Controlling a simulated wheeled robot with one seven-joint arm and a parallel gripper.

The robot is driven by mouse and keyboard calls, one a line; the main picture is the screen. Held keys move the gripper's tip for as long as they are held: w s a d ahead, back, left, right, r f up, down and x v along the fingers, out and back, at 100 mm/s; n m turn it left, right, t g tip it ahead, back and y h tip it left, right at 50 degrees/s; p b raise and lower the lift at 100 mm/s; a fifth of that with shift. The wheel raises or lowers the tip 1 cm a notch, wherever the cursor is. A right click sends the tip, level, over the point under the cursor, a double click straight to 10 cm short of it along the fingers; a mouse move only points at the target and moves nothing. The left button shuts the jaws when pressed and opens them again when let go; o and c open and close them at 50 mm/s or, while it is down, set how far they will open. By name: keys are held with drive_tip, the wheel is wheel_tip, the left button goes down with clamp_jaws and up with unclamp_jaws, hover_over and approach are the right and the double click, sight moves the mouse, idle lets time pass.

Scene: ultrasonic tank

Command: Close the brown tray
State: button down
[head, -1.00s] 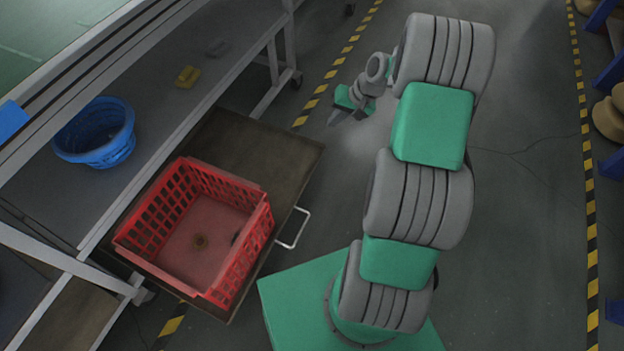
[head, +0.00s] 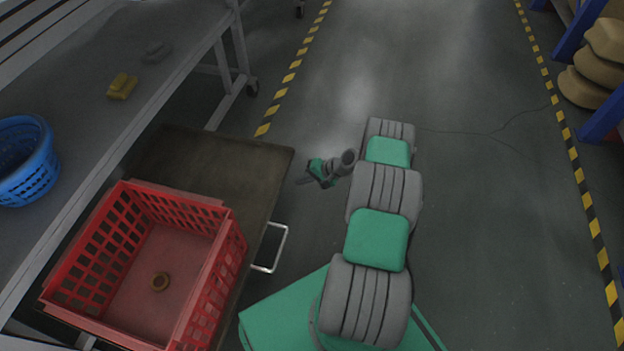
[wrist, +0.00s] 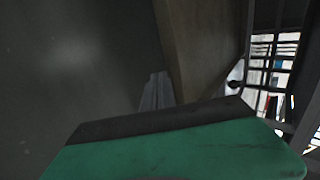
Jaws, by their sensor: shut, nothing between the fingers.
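The brown tray (head: 238,165) is pulled out from under the workbench, with a white handle (head: 284,246) on its right-hand edge. A red basket (head: 225,265) stands on its near part. My gripper (head: 303,180) is shut and empty, in front of the tray's right edge and farther back than the handle; I see a gap in the head view. In the wrist view the grey fingers (wrist: 155,92) are together, beside a brown surface (wrist: 200,45) that looks like the tray. The handle cannot be made out there.
The grey workbench (head: 130,45) runs along the left, with a blue basket (head: 40,180) and a yellow block (head: 122,87) on it. The floor (head: 460,180) right of my arm is clear.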

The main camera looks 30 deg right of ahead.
sight(283, 181)
drive_tip(key=shift+w+a+f+b, duration=0.15)
drive_tip(key=shift+w+a+b, duration=0.15)
drive_tip(key=shift+w+a, duration=1.25)
drive_tip(key=shift+a, duration=0.1)
